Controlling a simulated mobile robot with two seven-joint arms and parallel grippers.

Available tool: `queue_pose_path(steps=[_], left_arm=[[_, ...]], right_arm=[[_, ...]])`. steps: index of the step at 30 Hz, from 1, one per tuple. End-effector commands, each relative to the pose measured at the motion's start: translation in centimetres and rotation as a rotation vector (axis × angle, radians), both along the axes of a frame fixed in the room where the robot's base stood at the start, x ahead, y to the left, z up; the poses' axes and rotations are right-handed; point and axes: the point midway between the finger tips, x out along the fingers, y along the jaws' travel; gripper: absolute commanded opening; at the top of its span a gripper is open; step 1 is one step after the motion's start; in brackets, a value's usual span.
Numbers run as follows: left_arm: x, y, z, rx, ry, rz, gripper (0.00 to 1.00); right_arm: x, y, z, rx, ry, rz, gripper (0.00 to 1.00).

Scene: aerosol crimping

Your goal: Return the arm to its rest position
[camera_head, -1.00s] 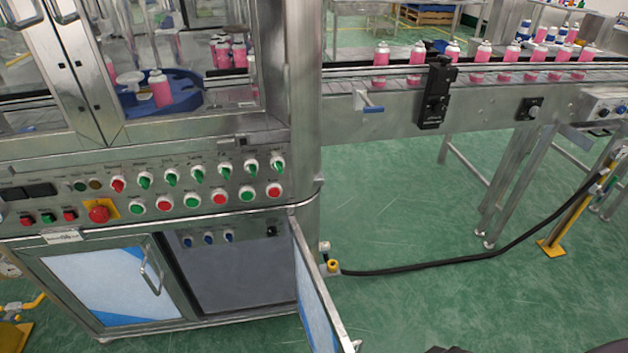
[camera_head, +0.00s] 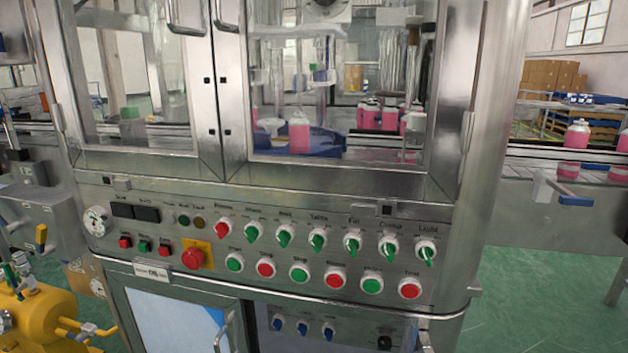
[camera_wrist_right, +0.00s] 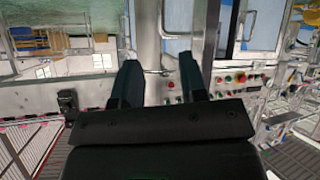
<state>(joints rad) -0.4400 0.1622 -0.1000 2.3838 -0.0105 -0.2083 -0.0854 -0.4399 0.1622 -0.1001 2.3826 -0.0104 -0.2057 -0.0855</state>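My right gripper (camera_wrist_right: 160,85) shows in the right wrist view, its two dark fingers apart with nothing seen between them. It points toward the steel crimping machine, whose control panel (camera_wrist_right: 235,80) lies beyond the fingers in that view, apart from them. Neither of my arms shows in the head view, and my left gripper is in no view. The machine's control panel (camera_head: 165,228) fills the middle of the head view, with rows of green and red knobs and buttons and a red emergency stop (camera_head: 193,259).
Pink cans (camera_head: 300,134) stand behind the machine's glass doors. A conveyor (camera_head: 520,180) with pink cans runs off to the right. A lower cabinet door (camera_head: 180,318) is at the bottom. A yellow tank (camera_head: 40,318) stands at lower left. Green floor at right looks clear.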

Motion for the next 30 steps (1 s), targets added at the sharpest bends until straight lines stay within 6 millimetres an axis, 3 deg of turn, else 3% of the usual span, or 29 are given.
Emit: queue_pose_path(steps=[1,21,30], left_arm=[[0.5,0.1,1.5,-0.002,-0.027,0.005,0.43],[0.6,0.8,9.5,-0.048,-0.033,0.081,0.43],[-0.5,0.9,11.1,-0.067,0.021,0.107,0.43]], right_arm=[[0.6,-0.1,1.6,0.001,-0.027,-0.004,0.39],[0.6,-0.8,9.5,0.048,-0.032,-0.081,0.39],[-0.5,-0.9,11.1,0.068,0.023,-0.108,0.39]])
